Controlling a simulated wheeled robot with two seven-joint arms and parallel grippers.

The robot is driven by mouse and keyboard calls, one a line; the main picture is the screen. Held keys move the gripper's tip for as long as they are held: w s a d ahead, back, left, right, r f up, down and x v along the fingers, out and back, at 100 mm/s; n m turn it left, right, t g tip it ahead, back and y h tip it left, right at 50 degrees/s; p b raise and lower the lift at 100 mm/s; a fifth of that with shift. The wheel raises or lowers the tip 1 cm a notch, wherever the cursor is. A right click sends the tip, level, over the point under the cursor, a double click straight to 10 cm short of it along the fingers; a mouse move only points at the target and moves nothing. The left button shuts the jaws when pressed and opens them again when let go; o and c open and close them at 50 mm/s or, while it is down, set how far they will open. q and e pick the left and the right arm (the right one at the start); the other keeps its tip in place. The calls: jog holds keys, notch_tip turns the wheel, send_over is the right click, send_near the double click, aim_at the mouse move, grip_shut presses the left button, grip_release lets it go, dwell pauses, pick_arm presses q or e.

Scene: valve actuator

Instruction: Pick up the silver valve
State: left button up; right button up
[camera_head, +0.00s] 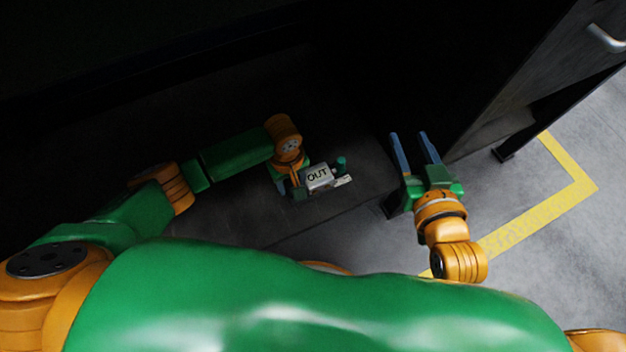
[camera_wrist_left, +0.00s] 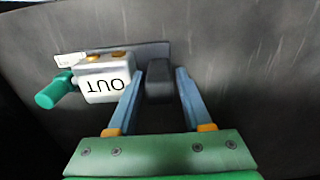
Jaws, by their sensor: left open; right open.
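The silver valve (camera_head: 318,177) is a small box with an "OUT" label and a green knob (camera_head: 341,163) at its right in the head view. In the left wrist view the valve (camera_wrist_left: 104,80) appears upside down, left of my left gripper's fingers. My left gripper (camera_wrist_left: 159,74) is open, its fingers on either side of a dark block (camera_wrist_left: 159,84) beside the valve; contact cannot be told. In the head view the left gripper is largely hidden by its own wrist. My right gripper (camera_head: 408,137) is open and empty, right of the valve.
The valve is on a dark grey surface (camera_head: 262,220) inside a dark enclosure. A dark panel (camera_head: 530,100) with a metal handle (camera_head: 606,39) stands at the right. Grey floor with a yellow line (camera_head: 520,228) lies beyond my right gripper.

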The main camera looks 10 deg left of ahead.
pick_arm(q)
grip_shut()
dwell(1.5)
